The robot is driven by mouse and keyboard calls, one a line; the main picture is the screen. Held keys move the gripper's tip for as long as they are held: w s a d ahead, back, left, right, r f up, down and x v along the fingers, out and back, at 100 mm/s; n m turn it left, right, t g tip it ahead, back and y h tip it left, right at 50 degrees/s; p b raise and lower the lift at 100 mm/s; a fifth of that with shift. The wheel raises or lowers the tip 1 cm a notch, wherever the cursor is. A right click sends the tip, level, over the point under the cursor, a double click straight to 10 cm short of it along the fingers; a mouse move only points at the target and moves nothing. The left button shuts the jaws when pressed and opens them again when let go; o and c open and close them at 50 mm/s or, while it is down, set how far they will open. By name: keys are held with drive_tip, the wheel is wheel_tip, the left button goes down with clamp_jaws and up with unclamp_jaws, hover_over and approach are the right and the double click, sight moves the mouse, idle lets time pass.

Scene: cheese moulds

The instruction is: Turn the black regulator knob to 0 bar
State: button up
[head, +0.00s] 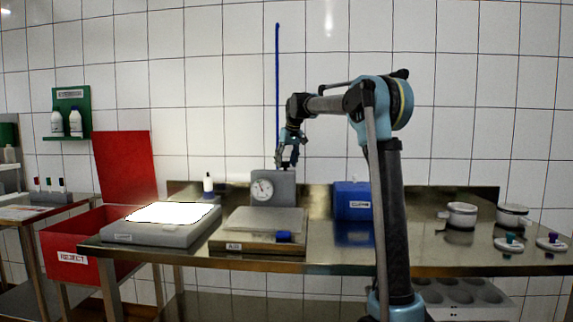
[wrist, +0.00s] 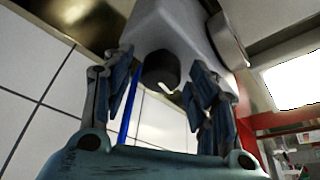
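The grey regulator box (head: 287,188) stands at the back of the steel bench, with a round white dial gauge (head: 262,189) on its front. The gauge's needle is too small to read. The black knob (wrist: 161,69) sticks out of the grey box in the wrist view, with a pale curved mark beside its edge. In the head view my gripper (head: 287,163) is just above the box and hides the knob. In the wrist view my gripper (wrist: 160,62) is open, one finger on each side of the knob, with visible gaps between fingers and knob.
A blue hose (head: 277,90) runs up the wall behind my gripper. In front of the box is a low metal platform (head: 262,222) with a blue item on it. A blue box (head: 352,201) stands to the right, and a small white bottle (head: 208,184) to the left.

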drive_tip(key=c, duration=0.8)
drive_tip(key=shift+c, duration=0.2)
drive_tip(key=shift+d+n, duration=0.1)
drive_tip(key=shift+n, duration=0.2)
drive_tip(key=n+g+y, duration=0.1)
drive_tip(key=n, duration=0.2)
drive_tip(key=shift+w+n, duration=0.15)
drive_tip(key=shift+n, duration=0.15)
drive_tip(key=n, duration=0.2)
drive_tip(key=n+g, duration=0.1)
drive_tip(key=n, duration=0.1)
drive_tip(key=shift+w+g+y, duration=0.1)
drive_tip(key=shift+g+y, duration=0.2)
drive_tip(key=shift+y, duration=0.1)
drive_tip(key=n+g, duration=0.1)
drive_tip(key=n, duration=0.2)
drive_tip(key=n+g, duration=0.1)
drive_tip(key=n, duration=0.2)
drive_tip(key=shift+w+n+g, duration=0.2)
drive_tip(key=shift+n+g, duration=0.1)
drive_tip(key=shift+n, duration=0.1)
drive_tip(key=n+g, duration=0.1)
drive_tip(key=n, duration=0.4)
drive_tip(key=shift+h, duration=0.4)
drive_tip(key=shift+g, duration=0.3)
